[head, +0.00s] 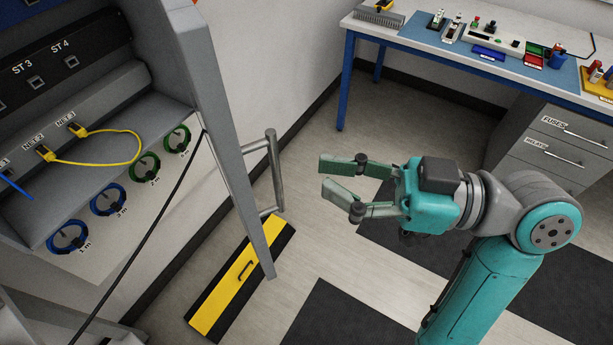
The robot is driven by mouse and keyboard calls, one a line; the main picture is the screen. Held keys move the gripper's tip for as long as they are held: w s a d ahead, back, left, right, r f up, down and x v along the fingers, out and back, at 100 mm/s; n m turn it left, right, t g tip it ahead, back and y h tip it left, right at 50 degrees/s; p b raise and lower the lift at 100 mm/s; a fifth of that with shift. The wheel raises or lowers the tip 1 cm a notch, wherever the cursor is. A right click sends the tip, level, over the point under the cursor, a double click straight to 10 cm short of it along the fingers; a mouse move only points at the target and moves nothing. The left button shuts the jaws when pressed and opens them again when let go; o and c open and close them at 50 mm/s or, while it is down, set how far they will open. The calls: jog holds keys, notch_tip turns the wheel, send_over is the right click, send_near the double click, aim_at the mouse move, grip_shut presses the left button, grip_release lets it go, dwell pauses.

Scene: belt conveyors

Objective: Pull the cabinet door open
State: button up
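The cabinet door (222,130) is a grey panel seen nearly edge-on, standing out from the cabinet at the left, so it is at least partly open. Its metal bar handle (275,172) is upright on the door's right side. My gripper (325,176) is open and empty, to the right of the handle and pointing left toward it. A gap shows between the fingertips and the handle in the picture; the depth between them is hard to tell. The cabinet interior (85,145) shows ports, a yellow cable and several coiled-cable hooks.
A yellow and black panel with a handle (240,282) lies low near the wall, behind the door's lower end. A workbench with blue legs (347,85) and small parts stands at the upper right, with grey drawers (550,145) below.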

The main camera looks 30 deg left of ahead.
jog(key=x, duration=0.9)
jog(key=shift+s+a+r, duration=0.2)
jog(key=shift+s+a, duration=0.05)
jog(key=shift+s, duration=0.15)
grip_shut()
